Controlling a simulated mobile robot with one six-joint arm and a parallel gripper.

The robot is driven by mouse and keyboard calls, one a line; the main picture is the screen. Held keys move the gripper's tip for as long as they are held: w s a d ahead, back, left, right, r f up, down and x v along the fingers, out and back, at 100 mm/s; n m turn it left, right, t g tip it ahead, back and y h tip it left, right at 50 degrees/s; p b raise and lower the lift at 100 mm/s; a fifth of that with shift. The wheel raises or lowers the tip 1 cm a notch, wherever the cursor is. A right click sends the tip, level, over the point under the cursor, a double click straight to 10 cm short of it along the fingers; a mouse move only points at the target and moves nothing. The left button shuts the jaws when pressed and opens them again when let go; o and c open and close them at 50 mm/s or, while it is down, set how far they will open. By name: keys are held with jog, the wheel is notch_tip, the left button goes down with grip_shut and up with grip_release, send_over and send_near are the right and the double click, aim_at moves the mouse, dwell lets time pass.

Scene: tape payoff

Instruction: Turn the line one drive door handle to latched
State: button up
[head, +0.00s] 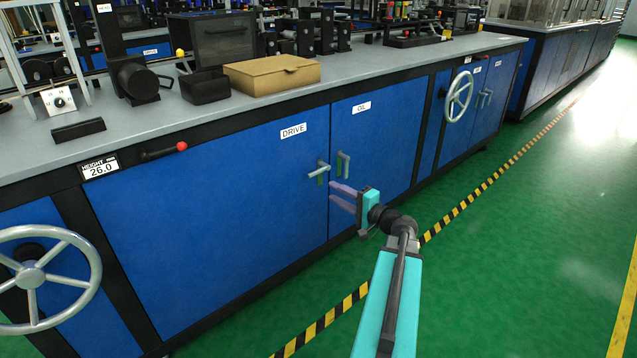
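The drive door (215,215) is a blue cabinet door with a white DRIVE label, and it looks closed. Its grey lever handle (318,171) is at the door's upper right edge, with the lever sticking out sideways to the left and a small green mark below it. My gripper (332,192) is just below and right of this handle, in front of the cabinet. Its two purplish fingers point left, with a gap between them. It is open and holds nothing; it looks apart from the handle, though the exact depth is hard to tell.
The oil door (380,140) is just right, with its own upright handle (345,163) close to the drive handle. A red-knobbed lever (166,151) and a handwheel (32,278) are at left. Another handwheel (459,96) is at right. The green floor (500,260) is clear.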

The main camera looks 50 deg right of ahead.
aim_at(317, 174)
jog(key=shift+s+d+r+h, duration=0.3)
jog(key=shift+s+d+r, duration=0.35)
jog(key=shift+d, duration=0.25)
jog(key=shift+f, duration=0.1)
jog(key=w+b, duration=0.1)
jog(key=w, duration=0.3)
jog(key=w+b, duration=0.1)
jog(key=w, duration=0.3)
jog(key=w+d+b, duration=0.1)
jog(key=w+b, duration=0.1)
jog(key=w, duration=0.2)
jog(key=shift+f, duration=0.1)
jog(key=shift+w, duration=0.9)
